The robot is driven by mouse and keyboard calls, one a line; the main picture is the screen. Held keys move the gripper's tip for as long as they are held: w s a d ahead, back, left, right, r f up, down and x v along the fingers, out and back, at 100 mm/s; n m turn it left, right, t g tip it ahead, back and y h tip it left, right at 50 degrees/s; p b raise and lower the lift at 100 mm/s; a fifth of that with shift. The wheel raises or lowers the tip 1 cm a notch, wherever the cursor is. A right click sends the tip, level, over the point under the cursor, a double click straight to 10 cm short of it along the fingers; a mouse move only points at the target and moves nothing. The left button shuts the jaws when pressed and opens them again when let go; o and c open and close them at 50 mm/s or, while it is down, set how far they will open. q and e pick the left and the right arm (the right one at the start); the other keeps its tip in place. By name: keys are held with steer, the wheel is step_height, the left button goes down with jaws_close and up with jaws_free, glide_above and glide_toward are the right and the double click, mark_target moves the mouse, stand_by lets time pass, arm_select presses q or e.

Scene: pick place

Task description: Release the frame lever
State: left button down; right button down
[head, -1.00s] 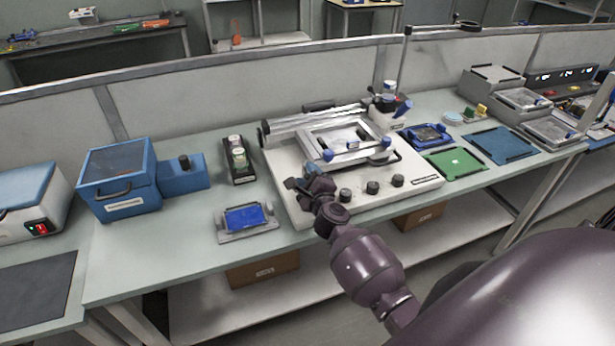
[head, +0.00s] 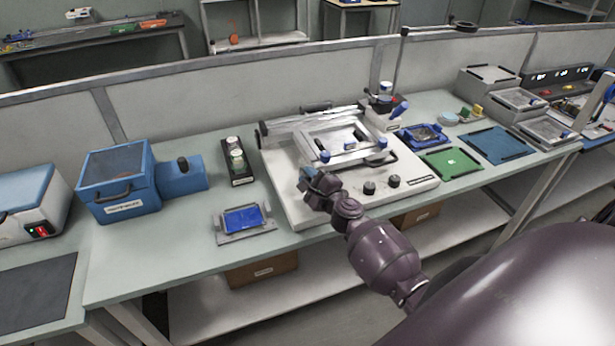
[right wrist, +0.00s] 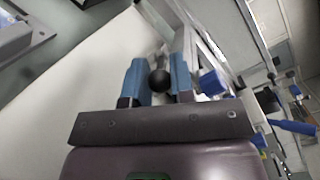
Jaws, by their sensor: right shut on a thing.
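The white machine (head: 287,195) stands on the bench in the head view, with a silver rectangular frame (head: 375,136) on top. My right gripper (head: 308,173) is at its front left corner, low beside the frame. In the right wrist view the two blue fingers of this gripper (right wrist: 160,75) are closed around a black ball knob (right wrist: 159,81), the knob of the frame lever. The lever's rod is mostly hidden behind the knob. In the head view the gripper hides the lever. My left gripper is not in view.
Black dials (head: 369,188) sit on the machine's front, right of my gripper. A blue-screened fixture (head: 243,218) and a blue box with a dark lid (head: 117,180) stand to the left. Green (head: 452,163) and blue (head: 496,145) mats lie to the right.

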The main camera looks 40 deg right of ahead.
steer(key=c, duration=1)
jaws_free()
steer(key=shift+s, duration=0.15)
steer(key=s, duration=1)
steer(key=shift+s+a, duration=0.15)
steer(key=shift+s, duration=0.15)
